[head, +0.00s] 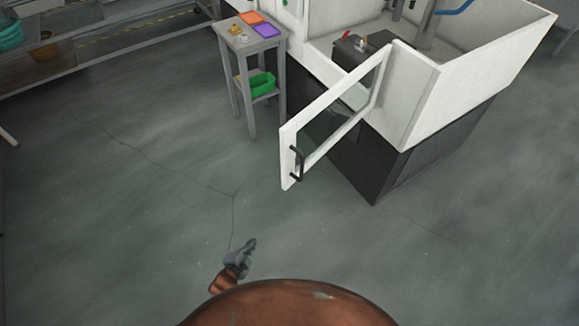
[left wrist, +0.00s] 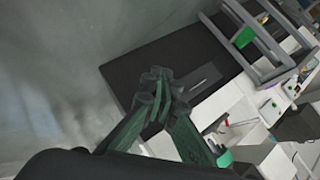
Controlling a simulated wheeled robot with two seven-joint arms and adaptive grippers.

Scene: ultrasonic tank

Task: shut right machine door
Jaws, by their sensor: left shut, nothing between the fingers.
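The right machine door (head: 333,117) is a white framed door with a clear pane, standing open and swung out from the white and dark machine (head: 440,100). Its dark handle (head: 297,163) is near the free edge. My left gripper (head: 251,243) is shut and empty over the floor, below and left of the handle in the head view, apart from the door. In the left wrist view the left gripper (left wrist: 158,82) shows its fingertips together. My right gripper is not in view.
A small grey side table (head: 250,45) with orange and purple trays (head: 266,30) stands left of the machine. A green bin (head: 262,84) sits on its lower shelf. The floor (head: 120,190) in front and to the left is clear.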

